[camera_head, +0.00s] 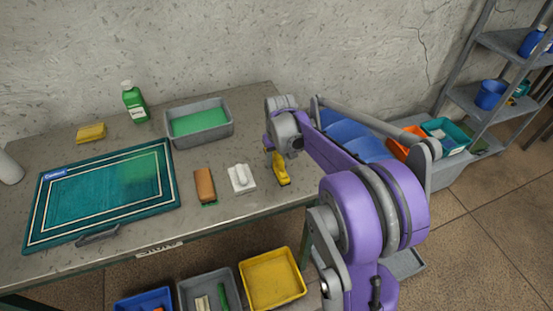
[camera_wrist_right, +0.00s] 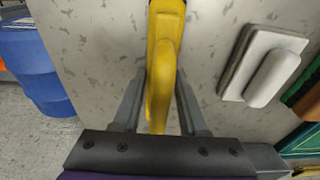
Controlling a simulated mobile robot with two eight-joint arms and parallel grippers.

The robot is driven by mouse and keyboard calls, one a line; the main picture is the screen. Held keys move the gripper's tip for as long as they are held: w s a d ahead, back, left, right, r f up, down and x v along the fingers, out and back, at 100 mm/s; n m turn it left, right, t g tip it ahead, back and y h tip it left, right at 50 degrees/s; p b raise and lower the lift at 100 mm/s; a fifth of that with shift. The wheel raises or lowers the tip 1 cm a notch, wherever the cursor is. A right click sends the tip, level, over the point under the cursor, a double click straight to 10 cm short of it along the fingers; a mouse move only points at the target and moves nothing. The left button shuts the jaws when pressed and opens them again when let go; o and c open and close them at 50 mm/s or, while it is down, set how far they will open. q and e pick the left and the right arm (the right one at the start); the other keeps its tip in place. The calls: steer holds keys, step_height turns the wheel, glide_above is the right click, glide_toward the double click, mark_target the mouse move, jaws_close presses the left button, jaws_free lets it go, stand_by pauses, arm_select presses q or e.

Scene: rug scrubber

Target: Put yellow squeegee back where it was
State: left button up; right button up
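The yellow squeegee (camera_head: 281,172) is at the right end of the grey table, right of the white scrub pad, directly under my right gripper (camera_head: 270,148). In the right wrist view the squeegee's yellow handle (camera_wrist_right: 164,60) runs between the two grey fingers of my right gripper (camera_wrist_right: 161,80), which sit close against its sides. The gripper looks shut on the handle. Its far end is cut off at the top of that view, and whether it rests on the table is hard to tell. My left gripper is not in view.
On the table (camera_head: 228,205) are a white scrub pad (camera_head: 241,178), a brown brush (camera_head: 205,184), a grey tub of green liquid (camera_head: 199,109), a green bottle (camera_head: 134,100), a yellow sponge (camera_head: 91,133) and a teal rug (camera_head: 105,195).

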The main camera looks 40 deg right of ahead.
steer(key=o, duration=0.5)
steer(key=shift+c, duration=0.2)
steer(key=shift+r, duration=0.15)
steer(key=r, duration=0.4)
steer(key=s+r, duration=0.1)
steer(key=r, duration=0.3)
steer(key=r+p, duration=0.1)
steer(key=r, duration=0.3)
steer(key=shift+s+a, duration=0.2)
steer(key=shift+s, duration=0.05)
steer(key=s+a+f+n+t, duration=0.1)
steer(key=s+a+f+t, duration=0.1)
steer(key=s+a+f, duration=0.3)
steer(key=s+a+f+n+t, duration=0.1)
steer(key=s+a+f, duration=0.4)
steer(key=s+a, duration=0.9)
steer(key=shift+a+f+n+t, duration=0.2)
steer(key=shift+n+t, duration=0.2)
steer(key=shift+n, duration=0.4)
steer(key=shift+d+r, duration=0.1)
